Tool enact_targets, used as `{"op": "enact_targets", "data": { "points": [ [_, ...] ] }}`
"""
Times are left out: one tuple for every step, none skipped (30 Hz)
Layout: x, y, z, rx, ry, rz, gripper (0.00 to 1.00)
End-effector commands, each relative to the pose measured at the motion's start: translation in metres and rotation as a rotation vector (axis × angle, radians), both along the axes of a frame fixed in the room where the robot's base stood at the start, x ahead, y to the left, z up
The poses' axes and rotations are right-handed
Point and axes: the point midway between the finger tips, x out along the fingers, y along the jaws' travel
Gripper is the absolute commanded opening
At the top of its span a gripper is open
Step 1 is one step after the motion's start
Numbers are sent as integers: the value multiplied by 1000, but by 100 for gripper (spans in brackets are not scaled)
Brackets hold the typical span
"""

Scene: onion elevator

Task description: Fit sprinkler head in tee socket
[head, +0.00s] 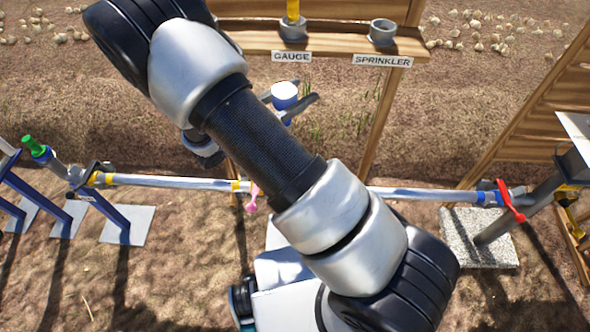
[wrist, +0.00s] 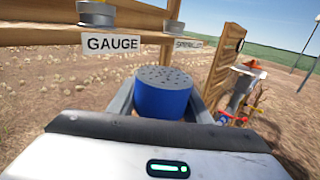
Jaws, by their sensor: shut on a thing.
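The sprinkler head, a blue cylinder with a pale top (head: 285,92), is between the fingers of my gripper (head: 291,104) in the head view. The wrist view shows it as a blue body with a grey perforated top (wrist: 163,92), upright between the two grey fingers. My gripper is shut on it and holds it in the air below the shelf. A long grey pipe (head: 160,182) runs across the picture, nearer than the gripper. My arm hides its middle. I cannot make out the tee socket for certain.
A wooden shelf (head: 340,43) stands behind, with an empty ring at the SPRINKLER label (head: 382,60) and a yellow item in the GAUGE ring (head: 292,30). A red-handled valve (head: 510,202) is at right. A pink tag (head: 252,198) hangs on the pipe.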

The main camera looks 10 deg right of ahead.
Motion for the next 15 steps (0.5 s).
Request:
{"op": "enact_targets", "data": {
  "points": [
    [5,-4,-35,-4,2,-40,15],
    [6,-6,-45,-4,1,-61,15],
    [8,-8,-57,-3,2,-84,15],
    [9,-9,-64,-3,2,-99,15],
    [9,-10,-71,-3,2,-113,15],
    [10,-12,-78,-2,1,-127,15],
    [11,-13,-83,-2,1,-136,15],
    [11,-13,-86,-1,0,-144,15],
    [11,-14,-91,-1,0,-151,15],
    [11,-15,-95,-2,1,-155,15],
    [11,-15,-100,-2,2,-158,15],
    [11,-15,-107,-2,2,-160,15],
    [11,-15,-114,-2,3,-161,15],
    [11,-15,-120,-2,4,-161,15],
    [11,-15,-128,-2,4,-161,15]
  ]
}}
